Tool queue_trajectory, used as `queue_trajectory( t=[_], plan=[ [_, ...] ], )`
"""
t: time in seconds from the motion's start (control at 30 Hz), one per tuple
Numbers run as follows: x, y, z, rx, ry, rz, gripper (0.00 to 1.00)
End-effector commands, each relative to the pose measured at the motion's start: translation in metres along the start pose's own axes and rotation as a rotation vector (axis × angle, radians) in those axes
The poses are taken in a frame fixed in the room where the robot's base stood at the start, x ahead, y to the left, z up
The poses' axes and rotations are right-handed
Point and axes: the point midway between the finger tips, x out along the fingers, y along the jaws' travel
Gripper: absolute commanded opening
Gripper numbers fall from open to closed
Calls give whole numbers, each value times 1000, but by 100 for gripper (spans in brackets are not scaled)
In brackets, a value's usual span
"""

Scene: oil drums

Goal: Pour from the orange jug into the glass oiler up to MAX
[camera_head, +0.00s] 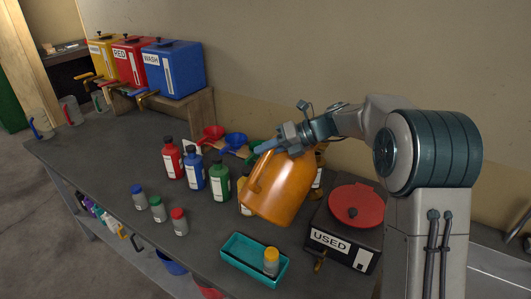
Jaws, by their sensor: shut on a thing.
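The orange jug (283,188) hangs tilted in the air above the bench, left of the black USED box. My gripper (287,146) is shut on the jug near its upper end. A small glass jar with a yellow-orange cap (271,262), which looks like an oiler, stands in a teal tray (238,268) in front of and below the jug. No stream of liquid shows. The jar's MAX mark and its liquid level are too small to make out. The jug's contents are hidden.
Small jars with blue (138,197), green (157,209) and red (179,222) caps stand left. Red (172,162), blue (194,172) and green (219,183) bottles stand behind them. The USED box (343,240) with a red funnel lid (356,205) stands right. The bench's front left is clear.

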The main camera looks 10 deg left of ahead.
Motion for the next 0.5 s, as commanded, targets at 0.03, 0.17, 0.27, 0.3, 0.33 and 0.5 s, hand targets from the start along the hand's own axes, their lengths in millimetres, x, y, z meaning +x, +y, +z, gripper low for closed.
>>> queue_trajectory(
  t=[0.03,0.17,0.27,0.3,0.33,0.5],
  plan=[
    [-2,2,3,1,-3,8,0],
    [-6,3,7,21,-2,27,0],
    [-10,3,10,35,-2,41,0],
    [-11,3,11,42,-2,47,0],
    [-12,4,12,46,-2,51,0],
    [-17,5,18,71,-3,77,0]
  ],
)
